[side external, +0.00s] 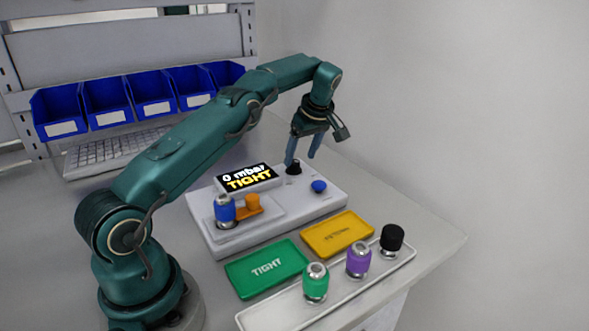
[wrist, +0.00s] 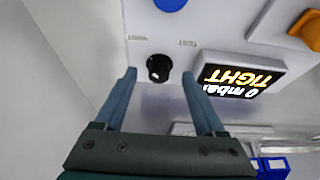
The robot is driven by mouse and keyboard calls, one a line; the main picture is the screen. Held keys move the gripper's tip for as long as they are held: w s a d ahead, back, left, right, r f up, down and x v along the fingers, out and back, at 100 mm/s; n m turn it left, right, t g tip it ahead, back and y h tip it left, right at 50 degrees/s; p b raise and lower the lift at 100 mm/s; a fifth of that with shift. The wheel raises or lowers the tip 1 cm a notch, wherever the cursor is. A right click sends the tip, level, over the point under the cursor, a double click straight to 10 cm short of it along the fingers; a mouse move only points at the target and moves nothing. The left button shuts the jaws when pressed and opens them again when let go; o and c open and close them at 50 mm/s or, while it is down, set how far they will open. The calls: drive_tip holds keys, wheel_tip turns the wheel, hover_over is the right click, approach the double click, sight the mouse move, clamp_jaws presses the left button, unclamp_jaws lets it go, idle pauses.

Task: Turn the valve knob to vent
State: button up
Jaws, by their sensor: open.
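The black valve knob (side external: 293,168) stands on the grey test unit (side external: 330,203), near its back edge. In the wrist view the knob (wrist: 159,68) has a small white mark; two small labels beside it are too small to read. My gripper (side external: 301,160) is open and points down at the knob. In the wrist view its two fingertips (wrist: 159,76) lie to either side of the knob, with gaps between; I cannot tell their exact height relative to it. The display (side external: 249,177) reads "0 mbar" and "TIGHT"; it also shows in the wrist view (wrist: 243,75).
A blue button (side external: 319,186) sits near the knob. A blue-collared part (side external: 225,210) stands in the unit beside an orange clamp (side external: 248,205). A green "TIGHT" tray (side external: 266,269), a yellow tray (side external: 338,234) and a white tray (side external: 280,317) with three parts lie in front.

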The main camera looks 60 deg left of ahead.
drive_tip(key=d, duration=1)
drive_tip(key=shift+w+d, duration=0.1)
drive_tip(key=shift+d, duration=0.15)
drive_tip(key=shift+r, duration=0.1)
drive_tip(key=s+d+r+m+t+h, duration=0.1)
drive_tip(key=s+d+r+m+t, duration=0.15)
drive_tip(key=s+r, duration=0.4)
drive_tip(key=s+d+r+m+t, duration=0.2)
drive_tip(key=s+d+r, duration=0.1)
drive_tip(key=r, duration=0.7)
drive_tip(key=s+d+f+m+h, duration=0.1)
drive_tip(key=s+d+f+m, duration=0.2)
drive_tip(key=s+m, duration=0.4)
drive_tip(key=s+d+f+m+t+h, duration=0.1)
drive_tip(key=s+d+f+m+h, duration=0.1)
drive_tip(key=s+f+m, duration=0.3)
drive_tip(key=shift+s+d+f+m, duration=0.15)
drive_tip(key=shift+s+d+m, duration=0.7)
drive_tip(key=shift+s, duration=0.2)
